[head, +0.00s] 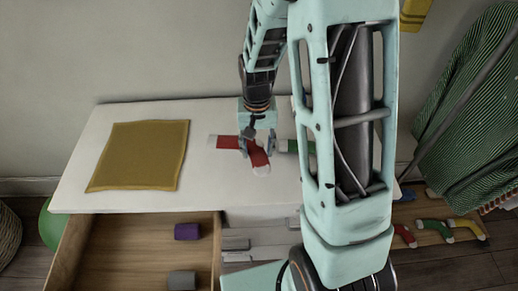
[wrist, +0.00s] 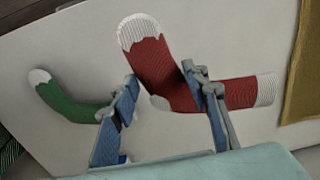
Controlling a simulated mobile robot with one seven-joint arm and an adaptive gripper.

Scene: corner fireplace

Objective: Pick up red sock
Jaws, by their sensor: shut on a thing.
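The red sock (head: 258,155) has a white cuff, heel and toe and lies bent on the white tabletop (head: 90,194). In the wrist view the red sock (wrist: 166,80) shows at the upper middle, its bent part between the fingers. My gripper (head: 257,142) is over the sock on the tabletop. In the wrist view my gripper (wrist: 160,88) has its fingers on either side of the sock and is shut on it. I cannot tell whether the sock is lifted off the surface.
A green sock (wrist: 70,104) lies just beside the gripper. A mustard cloth (head: 139,156) lies at the table's left. An open drawer (head: 120,262) holds a purple roll (head: 187,231) and a grey one (head: 182,280). More socks (head: 436,229) lie at right near a striped green cloth (head: 470,100).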

